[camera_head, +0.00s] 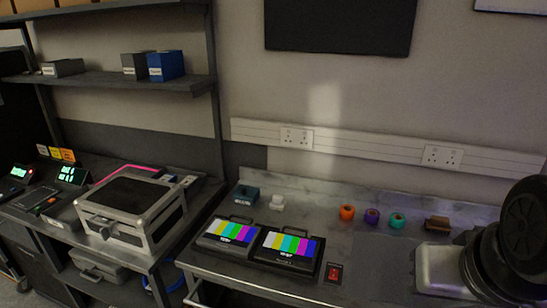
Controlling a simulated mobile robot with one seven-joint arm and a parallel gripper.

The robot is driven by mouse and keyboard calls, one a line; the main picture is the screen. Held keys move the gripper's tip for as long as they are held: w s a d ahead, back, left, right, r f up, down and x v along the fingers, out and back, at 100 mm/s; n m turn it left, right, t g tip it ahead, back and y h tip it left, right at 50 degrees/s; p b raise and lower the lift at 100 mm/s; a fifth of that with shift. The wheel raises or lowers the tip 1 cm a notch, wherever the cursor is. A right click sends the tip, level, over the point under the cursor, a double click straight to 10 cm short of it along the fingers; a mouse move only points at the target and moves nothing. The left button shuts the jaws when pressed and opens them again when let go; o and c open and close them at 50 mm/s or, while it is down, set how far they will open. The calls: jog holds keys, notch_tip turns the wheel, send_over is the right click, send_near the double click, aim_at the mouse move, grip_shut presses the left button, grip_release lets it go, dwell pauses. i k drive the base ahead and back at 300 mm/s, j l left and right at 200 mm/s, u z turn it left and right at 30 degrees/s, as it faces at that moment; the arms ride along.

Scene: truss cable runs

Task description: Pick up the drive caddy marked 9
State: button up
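No mark 9 can be read in the head view, so I cannot tell which thing is the drive caddy marked 9. Small labelled boxes stand on the upper left shelf: a grey one (63,68), a second grey one (135,66) and a blue one (166,66). Their labels are too small to read. An open dark blue tray (245,195) with a pale label sits at the back left of the right bench. My gripper is not in view.
Two monitors with colour bars, a left one (230,232) and a right one (286,248), lie on the right bench (355,265). Orange (347,212), purple (371,216) and teal (396,220) rolls stand behind. A silver-edged case (131,210) sits on the left bench. The bench's right end is partly hidden.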

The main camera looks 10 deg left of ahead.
aim_at(190, 180)
jog(key=u, duration=1.4)
jog(key=i+j+z, duration=0.15)
jog(key=z, duration=0.2)
jog(key=i+j+z, duration=0.1)
jog(key=j+z, duration=0.25)
jog(key=i+j+z, duration=0.1)
jog(key=z, duration=0.25)
jog(key=i+j+z, duration=0.15)
jog(key=j, duration=0.45)
jog(key=j+z, duration=0.2)
jog(key=j, duration=0.35)
jog(key=i+j, duration=0.1)
jog(key=j, duration=1.2)
jog(key=i+j+z, duration=0.1)
jog(key=j, duration=1.2)
